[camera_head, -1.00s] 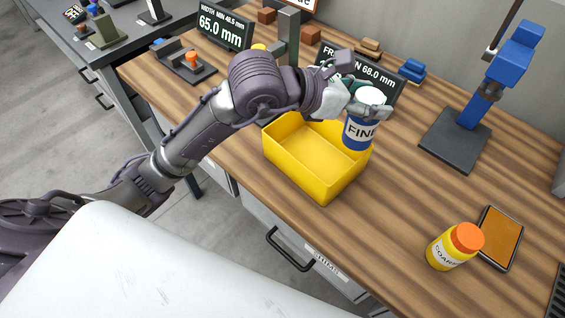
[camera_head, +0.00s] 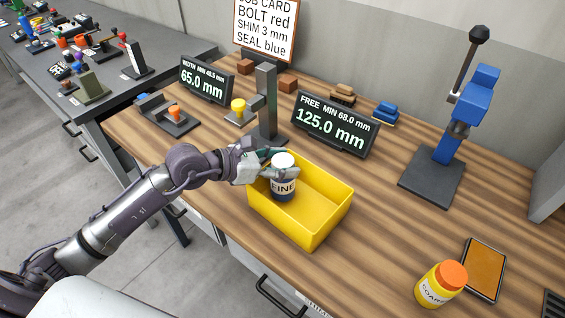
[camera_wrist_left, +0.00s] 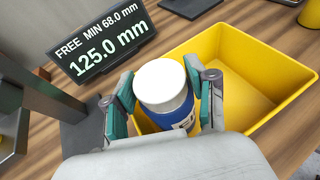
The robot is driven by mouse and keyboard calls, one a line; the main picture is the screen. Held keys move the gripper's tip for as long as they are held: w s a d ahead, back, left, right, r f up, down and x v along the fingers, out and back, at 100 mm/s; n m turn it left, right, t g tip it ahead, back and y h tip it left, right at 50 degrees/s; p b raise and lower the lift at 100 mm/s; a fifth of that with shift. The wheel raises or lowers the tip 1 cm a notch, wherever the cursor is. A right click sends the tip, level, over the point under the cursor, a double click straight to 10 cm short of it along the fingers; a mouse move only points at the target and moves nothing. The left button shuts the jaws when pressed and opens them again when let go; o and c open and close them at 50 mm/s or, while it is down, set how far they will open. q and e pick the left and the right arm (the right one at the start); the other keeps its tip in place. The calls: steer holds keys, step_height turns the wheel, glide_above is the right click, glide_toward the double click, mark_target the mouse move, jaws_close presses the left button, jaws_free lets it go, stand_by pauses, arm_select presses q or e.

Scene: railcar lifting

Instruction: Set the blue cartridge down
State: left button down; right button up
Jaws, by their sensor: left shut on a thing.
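The blue cartridge (camera_head: 283,190) has a white cap and a label reading FINE. It is upright in my left gripper (camera_head: 277,170), whose fingers are shut on both its sides. The yellow bin (camera_head: 322,226) is open on the bench, and the cartridge is at its left end, within the rim outline. I cannot tell whether its base touches the bin floor. In the left wrist view the cartridge's white cap (camera_wrist_left: 161,82) sits between the fingers, with the bin (camera_wrist_left: 245,98) behind and to the right. My right gripper is not in view.
A display reading 125.0 mm (camera_head: 334,126) stands behind the bin, and a grey stand (camera_head: 267,105) is near its left. A blue press (camera_head: 450,135) stands at the back right. A yellow jar with an orange lid (camera_head: 440,286) is front right.

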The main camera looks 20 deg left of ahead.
arm_select(q)
steer(key=shift+f, duration=0.55)
steer(key=shift+f, duration=0.1)
steer(key=c, duration=0.8)
jaws_free()
steer(key=shift+f, duration=0.15)
steer(key=o, duration=0.5)
steer(key=shift+c, duration=0.2)
